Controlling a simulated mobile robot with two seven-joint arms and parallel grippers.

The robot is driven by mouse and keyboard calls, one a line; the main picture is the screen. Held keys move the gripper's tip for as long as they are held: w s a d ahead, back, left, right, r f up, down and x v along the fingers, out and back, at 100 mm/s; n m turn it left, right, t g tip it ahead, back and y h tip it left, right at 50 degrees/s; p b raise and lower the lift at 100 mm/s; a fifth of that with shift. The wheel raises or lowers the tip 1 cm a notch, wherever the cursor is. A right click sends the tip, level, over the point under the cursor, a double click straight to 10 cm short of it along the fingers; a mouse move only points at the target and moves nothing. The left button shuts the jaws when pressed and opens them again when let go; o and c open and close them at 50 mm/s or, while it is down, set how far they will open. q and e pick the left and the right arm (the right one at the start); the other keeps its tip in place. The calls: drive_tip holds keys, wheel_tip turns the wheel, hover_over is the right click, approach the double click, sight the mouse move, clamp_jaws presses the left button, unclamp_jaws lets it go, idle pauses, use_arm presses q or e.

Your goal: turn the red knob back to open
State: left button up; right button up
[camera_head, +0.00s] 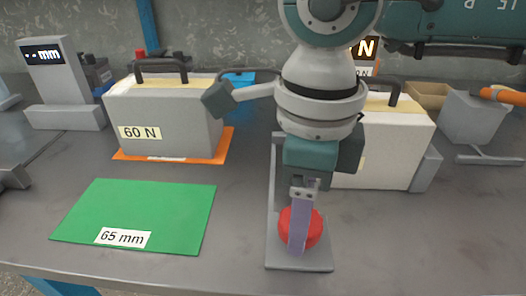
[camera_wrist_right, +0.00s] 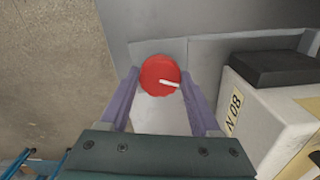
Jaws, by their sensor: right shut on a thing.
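The red knob (camera_head: 314,228) sits on a grey plate-like base (camera_head: 300,263) near the table's front edge. In the right wrist view the knob (camera_wrist_right: 152,72) shows a white pointer line directed right and slightly down. My right gripper (camera_head: 298,243) reaches down from above and is shut on the knob. In the wrist view its two purple fingers (camera_wrist_right: 160,84) stand on either side of the knob. One finger covers part of the knob in the head view. My left gripper does not show.
A green mat (camera_head: 140,215) marked 65 mm lies left. A grey box (camera_head: 170,120) marked 60 N stands on an orange mat (camera_head: 228,143). A pale box (camera_head: 395,150) stands close behind my right arm; its label in the wrist view reads 80 N. The front right table is clear.

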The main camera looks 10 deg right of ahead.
drive_tip(key=n+b, duration=0.3)
drive_tip(key=n, duration=0.1)
drive_tip(key=shift+f+n, duration=0.15)
drive_tip(key=shift+n, duration=0.15)
drive_tip(key=n+b, duration=0.4)
drive_tip(key=shift+n, duration=0.3)
drive_tip(key=n+b, duration=0.3)
drive_tip(key=n, duration=0.1)
drive_tip(key=shift+n, duration=0.3)
drive_tip(key=n+b, duration=0.2)
drive_tip(key=n, duration=0.1)
drive_tip(key=shift+n+b, duration=0.3)
drive_tip(key=n+b, duration=0.2)
drive_tip(key=n, duration=0.1)
drive_tip(key=n+b, duration=0.1)
drive_tip(key=n, duration=0.6)
drive_tip(key=n+b, duration=0.1)
drive_tip(key=n, duration=0.1)
drive_tip(key=shift+r+n, duration=0.2)
drive_tip(key=shift+n, duration=0.1)
drive_tip(key=shift+n+b, duration=0.5)
drive_tip(key=shift+n, duration=1.5)
